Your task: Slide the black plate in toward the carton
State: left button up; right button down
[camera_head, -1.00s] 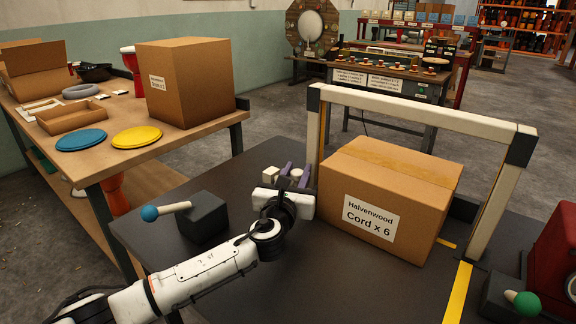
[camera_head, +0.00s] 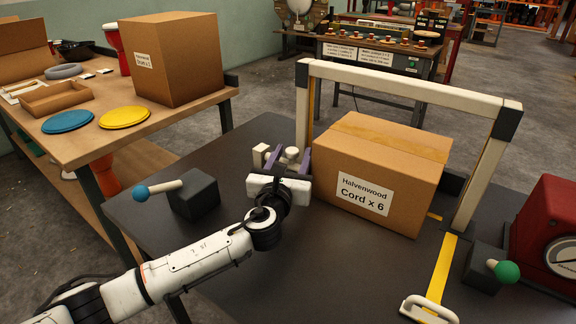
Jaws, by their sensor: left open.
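The brown carton (camera_head: 381,170), labelled "Halvenwood Cord x 6", sits upright on the dark table under a cream frame. My left gripper (camera_head: 289,157) is just left of the carton, its two purple fingers spread and pointing away from me. A pale knob (camera_head: 292,153) shows between the fingers, and a pale block (camera_head: 260,156) stands just left of them. I cannot tell whether the fingers touch the knob. I cannot clearly pick out the black plate against the dark table; a dark piece (camera_head: 454,182) shows at the carton's right side. My right gripper is not in view.
The cream frame (camera_head: 405,85) arches over the carton. A dark box with a blue-knobbed lever (camera_head: 195,194) stands left of my arm. A green-knobbed box (camera_head: 484,268), a red machine (camera_head: 545,235), a yellow strip (camera_head: 442,268) and a white handle (camera_head: 428,309) are at right.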

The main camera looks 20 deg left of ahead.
pick_arm(q)
jog(key=s+p, duration=0.1)
jog(key=s, duration=0.7)
jog(key=shift+s+d, duration=0.2)
